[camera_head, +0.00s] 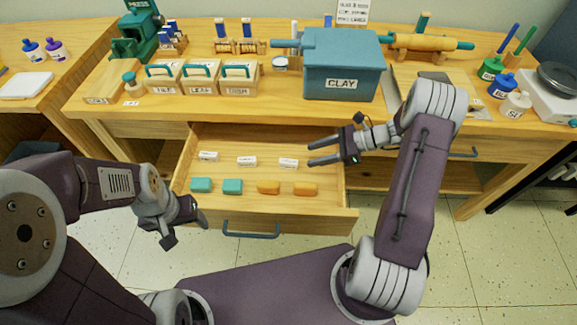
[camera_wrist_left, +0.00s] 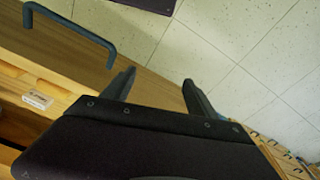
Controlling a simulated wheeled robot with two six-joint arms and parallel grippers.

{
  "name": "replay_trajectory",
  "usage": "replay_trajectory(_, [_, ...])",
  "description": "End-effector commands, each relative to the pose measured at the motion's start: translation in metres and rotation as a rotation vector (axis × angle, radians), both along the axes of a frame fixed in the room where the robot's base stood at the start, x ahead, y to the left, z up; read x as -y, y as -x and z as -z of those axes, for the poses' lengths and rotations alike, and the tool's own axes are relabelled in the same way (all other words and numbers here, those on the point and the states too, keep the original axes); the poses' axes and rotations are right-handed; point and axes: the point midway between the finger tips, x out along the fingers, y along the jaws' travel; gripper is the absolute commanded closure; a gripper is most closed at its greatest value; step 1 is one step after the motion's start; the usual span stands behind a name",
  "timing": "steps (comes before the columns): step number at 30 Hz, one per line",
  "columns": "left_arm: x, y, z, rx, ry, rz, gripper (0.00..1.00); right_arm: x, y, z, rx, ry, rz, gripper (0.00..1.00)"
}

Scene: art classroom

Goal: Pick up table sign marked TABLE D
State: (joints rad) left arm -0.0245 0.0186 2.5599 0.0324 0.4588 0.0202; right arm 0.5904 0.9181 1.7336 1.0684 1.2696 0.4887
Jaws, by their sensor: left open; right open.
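No sign that I can read as TABLE D is in view. Three small white lettered blocks stand in the open drawer (camera_head: 290,202): left (camera_head: 208,156), middle (camera_head: 246,161) and right (camera_head: 288,163); their lettering is too small to read. My right gripper (camera_head: 311,154) is open and empty over the drawer's right part, close to the right white block. My left gripper (camera_head: 187,230) is open and empty in front of the drawer's left front corner. In the left wrist view its two fingers (camera_wrist_left: 158,80) are apart with nothing between them.
Two teal blocks (camera_head: 232,186) and two orange blocks (camera_head: 268,187) lie in the drawer. A blue handle (camera_head: 250,232) sticks out from its front. On the tabletop stand a CLAY bin (camera_head: 342,65), labelled wooden boxes (camera_head: 240,78) and a wooden rolling pin (camera_head: 430,42).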

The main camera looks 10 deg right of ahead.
Motion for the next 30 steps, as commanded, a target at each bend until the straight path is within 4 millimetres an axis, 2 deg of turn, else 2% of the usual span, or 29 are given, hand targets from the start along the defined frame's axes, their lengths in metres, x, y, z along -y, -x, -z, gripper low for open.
replay_trajectory(3, [0.000,0.000,0.008,0.000,0.000,0.000,0.33,-0.017,-0.004,0.011,-0.002,-0.001,-0.004,0.52])
replay_trajectory(8, [0.000,0.000,0.009,0.000,0.000,0.000,0.33,-0.025,-0.006,0.015,-0.001,0.001,-0.003,0.52])
replay_trajectory(15, [0.000,0.000,0.023,0.000,0.000,0.000,0.33,-0.062,-0.016,0.037,-0.002,0.001,-0.005,0.52])
replay_trajectory(24, [0.000,0.000,0.023,-0.001,0.000,0.000,0.33,-0.068,-0.019,0.039,-0.001,0.002,-0.002,0.52])
replay_trajectory(25, [0.000,0.000,0.023,-0.001,0.000,0.000,0.33,-0.068,-0.019,0.039,-0.001,0.002,-0.002,0.58])
replay_trajectory(27, [0.000,0.000,0.023,-0.001,0.000,0.000,0.33,-0.068,-0.019,0.039,-0.001,0.002,-0.002,0.77])
replay_trajectory(30, [0.000,0.000,0.023,0.000,0.000,0.000,0.33,-0.068,-0.019,0.039,-0.001,0.002,-0.002,1.00])
